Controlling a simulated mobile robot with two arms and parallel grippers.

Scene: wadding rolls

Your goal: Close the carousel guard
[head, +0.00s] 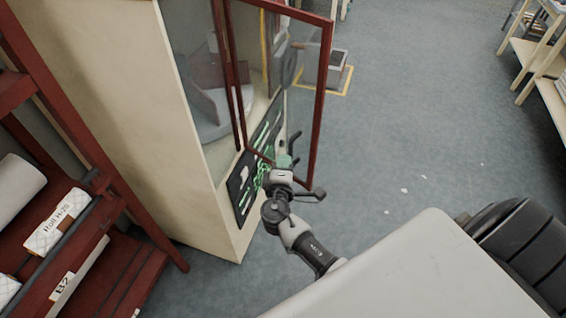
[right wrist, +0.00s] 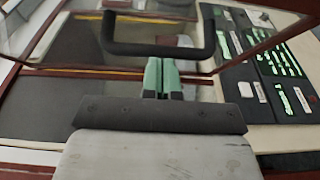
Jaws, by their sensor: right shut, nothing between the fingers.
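The carousel guard (head: 322,90) is a clear panel in a dark red frame. It stands swung open, out from the cream cabinet (head: 190,120). Its black U-shaped handle (head: 295,140) shows large in the right wrist view (right wrist: 158,48). My right gripper (head: 284,163) is at the guard's lower part, close to the handle. In the right wrist view its green fingertips (right wrist: 162,72) are together and empty, in line with the handle's bar; I cannot tell whether they touch it. The grey carousel (head: 205,105) shows inside the cabinet. My left gripper is not in view.
A dark panel with green strips (head: 262,150) is at the cabinet's front. A red rack (head: 110,255) with labelled rolls stands at the left. Open grey floor (head: 420,130) lies right of the guard. Wooden shelving (head: 540,65) is at the far right.

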